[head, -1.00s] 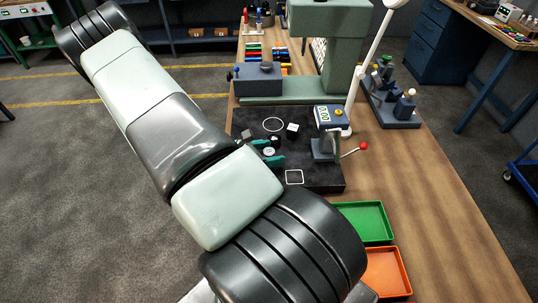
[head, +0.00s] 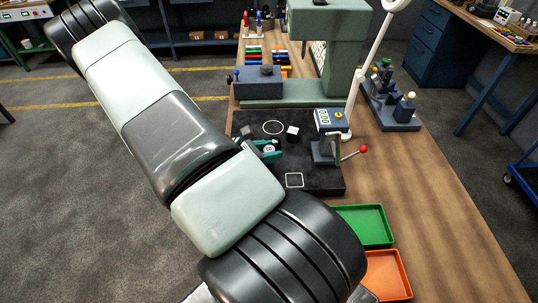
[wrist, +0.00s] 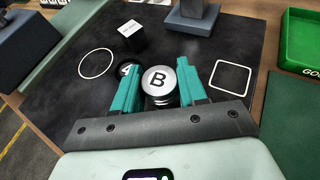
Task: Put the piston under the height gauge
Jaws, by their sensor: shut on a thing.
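A silver cylinder marked B, which looks like the piston (wrist: 158,80), has grooved sides and stands upright between my teal fingers. My gripper (wrist: 157,88) is shut on it, low over the black mat. In the head view my gripper (head: 268,151) shows left of the height gauge, with the piston's pale top (head: 269,149) between the fingers. The height gauge (head: 328,119) has a digital display and a red-knobbed lever. Only its grey base (wrist: 190,20) shows in the wrist view. A dark round piece with a partly hidden white letter (wrist: 126,70) sits just behind my left finger.
A black block with a white top (wrist: 131,35) stands beyond the piston. The mat (wrist: 60,95) bears a white circle (wrist: 96,63) and a white square (wrist: 230,78). Green (head: 363,225) and orange (head: 387,274) trays lie nearer. A grey-green stand (head: 340,60) rises behind.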

